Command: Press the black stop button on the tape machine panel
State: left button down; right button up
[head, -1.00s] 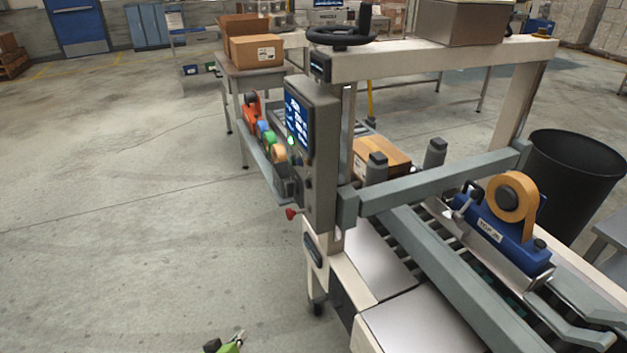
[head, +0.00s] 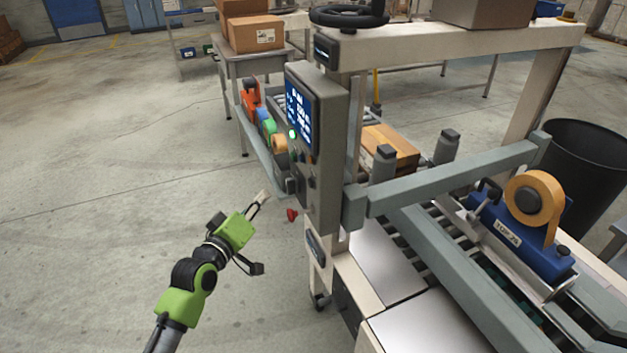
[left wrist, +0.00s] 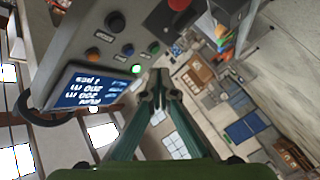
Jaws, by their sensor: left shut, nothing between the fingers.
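The tape machine's grey control panel (head: 320,150) stands upright at the centre of the head view, with a lit blue screen (head: 299,110) and a green light (head: 293,134). My right gripper is out of view.
A red knob (head: 292,215) sticks out below the panel, close to my left gripper. A shelf with coloured tape rolls (head: 268,128) stands behind the panel. The machine's bed (head: 385,265) lies to the right. Open floor lies to the left.

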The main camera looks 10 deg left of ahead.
aim_at(310, 183)
pick_arm(q)
jog(key=shift+r, duration=0.25)
jog(key=shift+d, duration=0.1)
jog(key=w+d, duration=0.1)
jog(key=d, duration=0.1)
jog(key=w+d, duration=0.1)
jog(key=d, duration=0.1)
jog(key=w+d, duration=0.1)
jog(key=w, duration=0.1)
jog(key=shift+d, duration=0.4)
jog(key=shift+w+d, duration=0.45)
jog(key=shift+d, duration=0.25)
dwell(0.7)
jog(key=shift+w+d, duration=0.2)
jog(key=shift+d, duration=0.2)
